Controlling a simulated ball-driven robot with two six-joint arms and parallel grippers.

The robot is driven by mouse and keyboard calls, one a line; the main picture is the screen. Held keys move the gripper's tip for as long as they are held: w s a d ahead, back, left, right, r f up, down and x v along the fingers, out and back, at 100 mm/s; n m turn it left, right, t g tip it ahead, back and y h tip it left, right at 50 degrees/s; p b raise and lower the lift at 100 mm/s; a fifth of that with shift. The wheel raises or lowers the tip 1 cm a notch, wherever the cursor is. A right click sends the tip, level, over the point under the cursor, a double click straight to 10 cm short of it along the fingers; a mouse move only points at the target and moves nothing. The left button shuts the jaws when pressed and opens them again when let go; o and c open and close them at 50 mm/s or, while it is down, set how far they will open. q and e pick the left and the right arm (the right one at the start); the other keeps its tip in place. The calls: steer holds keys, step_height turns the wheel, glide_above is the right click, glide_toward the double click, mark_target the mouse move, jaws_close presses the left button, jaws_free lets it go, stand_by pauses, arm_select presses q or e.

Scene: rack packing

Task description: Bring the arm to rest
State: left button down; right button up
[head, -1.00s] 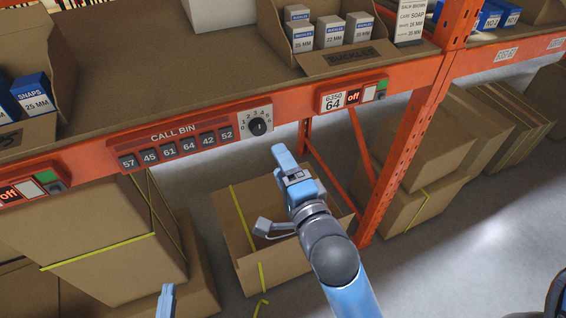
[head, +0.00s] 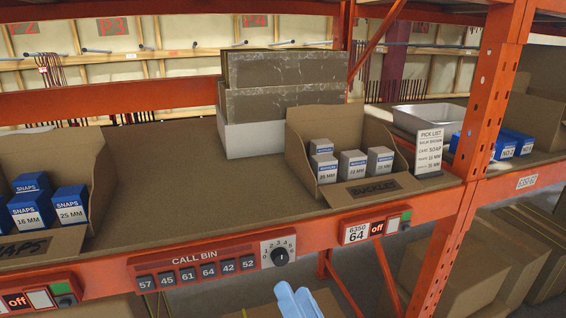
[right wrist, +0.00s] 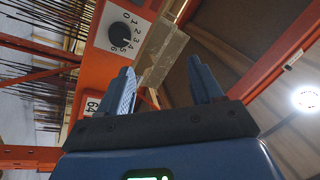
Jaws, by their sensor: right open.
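My right gripper (head: 296,300) shows at the bottom edge of the head view, below the rack's orange front beam and the rotary dial (head: 279,256). Only its blue tip part shows there. In the right wrist view the right gripper (right wrist: 163,88) has its two blue fingers apart with nothing between them. The dial (right wrist: 123,39) stands beyond the left finger in that view. My left gripper is not in view.
The shelf holds a snaps bin (head: 88,150), a buckles bin (head: 297,125) with several small boxes, and a pick list card (head: 429,150). The call bin panel (head: 195,268) is on the front beam. An orange upright (head: 478,135) stands at right. The shelf's middle (head: 190,190) is bare.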

steer(key=s+d+f+n+h+b, duration=0.1)
steer(key=s+d+f+h, duration=0.2)
steer(key=s+d+f, duration=0.2)
steer(key=s+d+f+n+g+h+b, duration=0.1)
steer(key=s+d+f, duration=0.5)
steer(key=f, duration=0.6)
steer(key=s+d+f+n+h+b, duration=0.2)
steer(key=s+d+f+n+h, duration=0.1)
steer(key=d+f, duration=0.5)
steer(key=s+h, duration=0.1)
steer(key=s, duration=0.1)
steer(key=shift+s+f+h+b, duration=0.3)
steer(key=shift+s+f, duration=0.1)
steer(key=shift+c, duration=0.4)
